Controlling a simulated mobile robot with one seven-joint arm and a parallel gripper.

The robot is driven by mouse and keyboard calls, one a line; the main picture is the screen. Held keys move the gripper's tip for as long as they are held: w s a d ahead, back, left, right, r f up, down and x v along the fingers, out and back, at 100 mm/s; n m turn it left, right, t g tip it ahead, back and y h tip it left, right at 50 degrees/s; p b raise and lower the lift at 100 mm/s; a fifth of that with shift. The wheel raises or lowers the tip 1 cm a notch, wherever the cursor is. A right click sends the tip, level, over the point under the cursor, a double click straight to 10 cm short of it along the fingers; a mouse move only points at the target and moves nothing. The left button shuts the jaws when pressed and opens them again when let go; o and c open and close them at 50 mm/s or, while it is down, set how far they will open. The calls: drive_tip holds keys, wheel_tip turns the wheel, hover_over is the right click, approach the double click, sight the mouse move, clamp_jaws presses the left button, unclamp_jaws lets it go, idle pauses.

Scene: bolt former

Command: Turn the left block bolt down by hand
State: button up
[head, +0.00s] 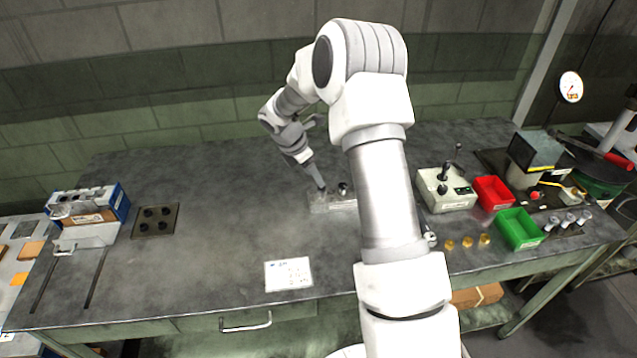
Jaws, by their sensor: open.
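A low grey metal block (336,206) lies on the workbench near the middle, left of my arm. A dark bolt head (343,187) shows on its right part. My gripper (320,186) points down and to the right, with its fingertips at the left part of the block. The left block bolt is hidden or too small to make out at the fingertips. The fingers look narrow and close together at this size. I cannot tell whether they touch the bolt.
A white paper sheet (289,274) lies in front of the block. A control box with a joystick (446,190), a red bin (493,193) and a green bin (520,229) stand right of my arm. A dark plate with knobs (155,221) lies left. The bench between is clear.

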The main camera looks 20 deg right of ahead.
sight(319, 189)
drive_tip(key=x, duration=0.5)
drive_tip(key=shift+r, duration=0.1)
clamp_jaws()
